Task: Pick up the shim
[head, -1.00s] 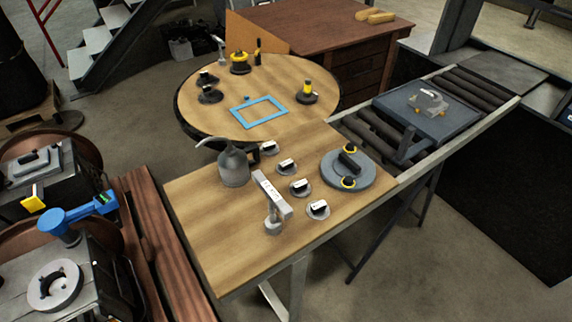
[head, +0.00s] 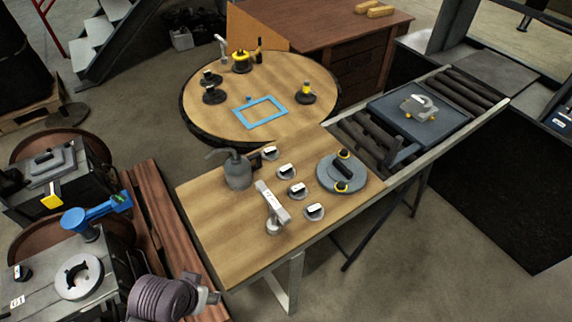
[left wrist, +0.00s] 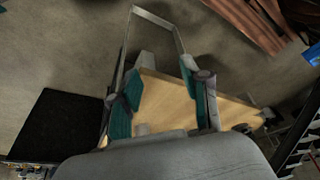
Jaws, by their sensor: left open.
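In the head view, part of my arm shows at the bottom left, clear of the discs. My right gripper is not in view.
On the bench (head: 215,225) stand an oil can (head: 238,172), a grey upright gauge-like tool (head: 272,205) and a large round plate (head: 328,176) with yellow-ringed knobs. A round table (head: 215,90) with a blue frame (head: 260,111) is behind. A roller conveyor (head: 455,95) adjoins at right.

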